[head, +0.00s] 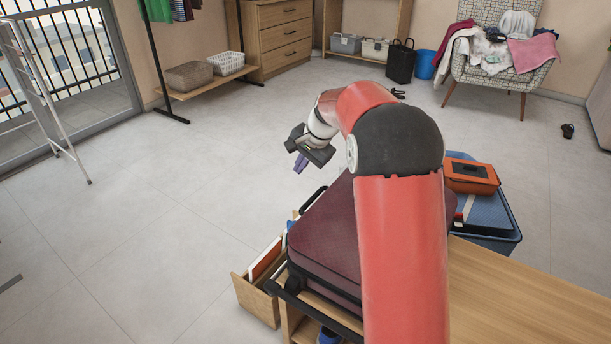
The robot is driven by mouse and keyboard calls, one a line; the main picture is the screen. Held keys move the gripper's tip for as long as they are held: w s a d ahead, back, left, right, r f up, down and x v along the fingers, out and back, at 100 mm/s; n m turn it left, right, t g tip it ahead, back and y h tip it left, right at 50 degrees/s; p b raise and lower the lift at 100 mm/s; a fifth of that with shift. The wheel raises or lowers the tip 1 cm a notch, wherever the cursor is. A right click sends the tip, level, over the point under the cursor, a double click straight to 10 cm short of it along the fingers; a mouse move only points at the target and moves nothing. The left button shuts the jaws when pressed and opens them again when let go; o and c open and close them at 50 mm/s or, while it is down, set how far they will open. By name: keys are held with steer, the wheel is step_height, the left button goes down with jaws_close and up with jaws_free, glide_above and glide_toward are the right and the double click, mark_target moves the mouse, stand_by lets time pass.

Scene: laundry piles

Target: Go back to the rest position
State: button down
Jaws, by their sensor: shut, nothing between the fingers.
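My gripper (300,163) shows at the end of my red and black arm, left of the picture's middle. It points down and is shut, with nothing seen held in it. It hangs over the open floor, a little beyond and left of a dark maroon suitcase (322,228). My arm reaches up from the bottom of the picture and bends over the suitcase, hiding part of it.
The suitcase lies on a wooden bench (510,300) with an open drawer (257,285). A clothes-laden chair (500,70) stands at the back.

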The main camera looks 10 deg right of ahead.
step_height(320, 180, up, 6)
steer(key=w+a, duration=0.2)
steer(key=s+r+n, duration=0.2)
steer(key=s+r, duration=0.3)
steer(key=s, duration=0.3)
steer(key=s+d+r+n+h, duration=0.2)
steer(key=s+r+n, duration=0.1)
steer(key=s, duration=1.1)
steer(key=s+d+f+n+t, duration=0.1)
steer(key=s+f+n, duration=0.1)
steer(key=s, duration=0.7)
steer(key=s+d+f+n+t+h, duration=0.1)
steer(key=s+f, duration=0.3)
steer(key=s, duration=0.5)
steer(key=shift+s+d+n+h, duration=0.2)
steer(key=shift+n+h, duration=0.1)
steer(key=shift+n, duration=0.2)
